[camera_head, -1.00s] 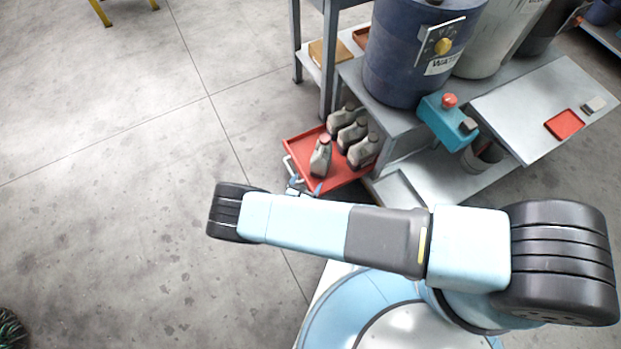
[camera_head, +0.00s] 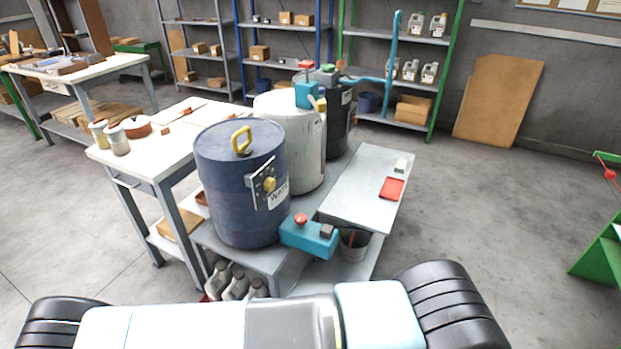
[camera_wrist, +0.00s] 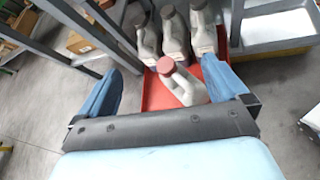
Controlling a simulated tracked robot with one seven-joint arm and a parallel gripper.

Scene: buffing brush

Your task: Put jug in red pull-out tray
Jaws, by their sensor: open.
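The red pull-out tray (camera_wrist: 152,97) lies below my gripper (camera_wrist: 168,70) in the wrist view. A grey jug with a reddish-brown cap (camera_wrist: 186,88) is on the tray, between and beyond my open fingers, leaning in the picture. I cannot tell whether a finger touches it. Behind it, a row of similar jugs (camera_wrist: 173,38) stands at the tray's far side. In the head view, jugs (camera_head: 236,284) show above my arm, with only a sliver of the red tray (camera_head: 206,298). My gripper is hidden there.
A grey bench (camera_head: 262,258) carries a blue drum (camera_head: 240,185), a pale drum (camera_head: 300,135) and a teal box with a red button (camera_head: 308,237). A grey table leg (camera_wrist: 75,20) runs close to my left finger. Open floor (camera_head: 480,220) lies right.

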